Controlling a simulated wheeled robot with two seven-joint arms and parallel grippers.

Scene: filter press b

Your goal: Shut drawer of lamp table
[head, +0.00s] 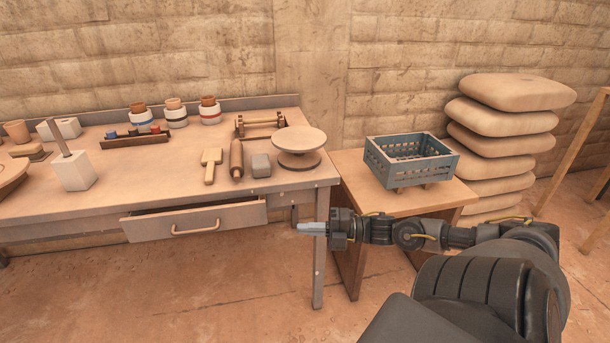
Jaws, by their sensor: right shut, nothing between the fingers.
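The drawer (150,231) hangs under the top of the long table (130,190) on the left. It stands partly open, with a strip of its dark inside showing behind the front. A curved handle (195,228) is on the drawer front. No lamp shows on this table. My right gripper (303,228) is shut and empty. It points left, to the right of the drawer front and apart from it, and overlaps the table's front right leg in the view. My left gripper is not in view.
A small side table (350,180) bearing a blue-grey crate (400,170) stands right of the long table, beside stacked sacks (500,140). Pots, wooden tools and a round turntable (299,140) stand on the long table. The floor before the drawer is clear.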

